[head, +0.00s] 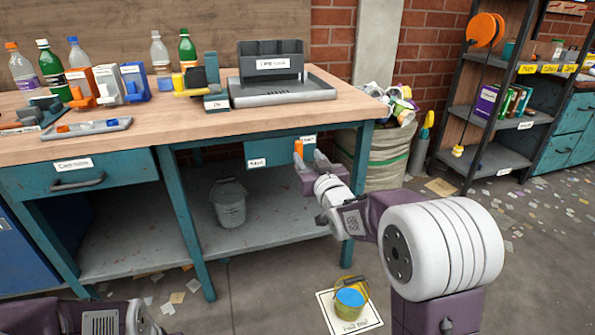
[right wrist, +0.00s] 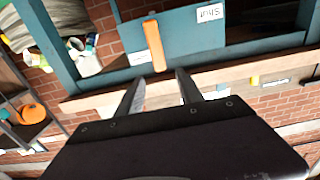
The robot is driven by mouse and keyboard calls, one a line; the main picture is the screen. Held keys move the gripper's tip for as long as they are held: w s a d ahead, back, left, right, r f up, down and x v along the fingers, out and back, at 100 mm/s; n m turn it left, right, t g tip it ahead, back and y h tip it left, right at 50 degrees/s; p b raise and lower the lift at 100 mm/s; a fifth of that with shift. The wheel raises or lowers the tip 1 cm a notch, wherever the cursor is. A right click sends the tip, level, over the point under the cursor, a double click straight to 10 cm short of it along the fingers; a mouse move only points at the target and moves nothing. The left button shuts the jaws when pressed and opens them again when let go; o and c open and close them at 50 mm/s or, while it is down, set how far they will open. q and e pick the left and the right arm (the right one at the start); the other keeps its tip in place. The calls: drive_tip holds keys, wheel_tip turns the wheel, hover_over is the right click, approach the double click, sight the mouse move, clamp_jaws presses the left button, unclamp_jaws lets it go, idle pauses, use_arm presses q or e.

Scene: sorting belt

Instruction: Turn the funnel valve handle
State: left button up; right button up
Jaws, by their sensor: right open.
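The orange valve handle (head: 298,147) stands roughly upright on the teal panel (head: 275,151) under the bench top. In the right wrist view, which is turned over, the handle (right wrist: 154,45) hangs from the panel (right wrist: 185,38). My right gripper (head: 309,163) is open just in front of and below the handle. Its fingers (right wrist: 160,88) are apart, with the handle's end just beyond them and nothing between them. I cannot make out a funnel. Of my left arm only links show at the bottom left; its fingers are out of the picture.
A label (head: 257,163) reading SHUT is left of the handle, another (head: 308,140) to its right. A bucket (head: 350,298) with blue contents stands on a floor sheet (head: 333,320). A bench leg (head: 356,195) is close to my right wrist. A grey bucket (head: 229,205) sits on the lower shelf.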

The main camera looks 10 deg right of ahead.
sight(300, 145)
drive_tip(key=shift+w+f, duration=0.1)
drive_tip(key=w+b, duration=0.2)
drive_tip(key=w, duration=0.6)
drive_tip(key=shift+a+f+b, duration=0.1)
drive_tip(key=shift+a+b, duration=0.05)
drive_tip(key=shift+b, duration=0.15)
drive_tip(key=shift+w, duration=0.45)
clamp_jaws()
idle(0.6)
